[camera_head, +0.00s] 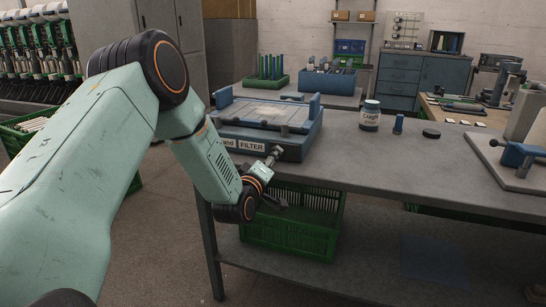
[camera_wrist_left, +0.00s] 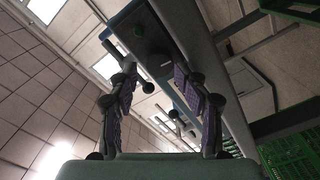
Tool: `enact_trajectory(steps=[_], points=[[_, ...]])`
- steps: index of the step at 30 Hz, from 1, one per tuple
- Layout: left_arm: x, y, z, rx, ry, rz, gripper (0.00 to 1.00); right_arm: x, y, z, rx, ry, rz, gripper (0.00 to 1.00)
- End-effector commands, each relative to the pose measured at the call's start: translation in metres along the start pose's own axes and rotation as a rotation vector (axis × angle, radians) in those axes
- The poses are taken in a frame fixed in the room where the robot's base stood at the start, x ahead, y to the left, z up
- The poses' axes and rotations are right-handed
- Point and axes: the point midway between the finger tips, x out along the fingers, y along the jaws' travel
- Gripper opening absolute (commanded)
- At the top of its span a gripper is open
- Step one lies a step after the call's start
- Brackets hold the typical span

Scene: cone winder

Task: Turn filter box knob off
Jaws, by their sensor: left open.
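The blue-grey filter box (camera_head: 290,145) sits at the left end of the bench, with a white "FILTER" label on its front. Contact cannot be told.
The grey bench (camera_head: 400,160) carries a labelled jar (camera_head: 370,116), a small blue piece (camera_head: 398,124) and a black disc (camera_head: 431,134) right of the box. A green crate (camera_head: 290,235) is below the bench, close under my left wrist.

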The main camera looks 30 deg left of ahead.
Motion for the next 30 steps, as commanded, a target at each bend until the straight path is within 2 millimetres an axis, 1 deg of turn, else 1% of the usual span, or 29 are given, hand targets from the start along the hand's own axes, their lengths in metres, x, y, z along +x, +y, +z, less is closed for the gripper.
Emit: enact_trajectory(steps=[1, 6, 12, 17, 26, 30], points=[[-0.009, -0.003, 0.002, -0.002, -0.006, -0.009, 0.54, 0.000, 0.000, 0.000, 0.000, 0.000, 0.000, 0.40], [-0.031, 0.000, 0.000, -0.002, -0.001, -0.003, 0.54, 0.000, 0.000, 0.000, 0.000, 0.000, 0.000, 0.40], [-0.050, 0.002, -0.001, 0.000, 0.002, 0.004, 0.54, 0.000, 0.000, 0.000, 0.000, 0.000, 0.000, 0.40], [-0.055, 0.003, -0.002, 0.000, 0.004, 0.006, 0.54, 0.000, 0.000, 0.000, 0.000, 0.000, 0.000, 0.40], [-0.055, 0.003, -0.002, 0.002, 0.005, 0.007, 0.54, 0.000, 0.000, 0.000, 0.000, 0.000, 0.000, 0.40], [-0.058, 0.003, 0.003, 0.009, -0.011, -0.001, 0.54, -0.005, 0.000, 0.000, 0.000, 0.000, 0.000, 0.40]])
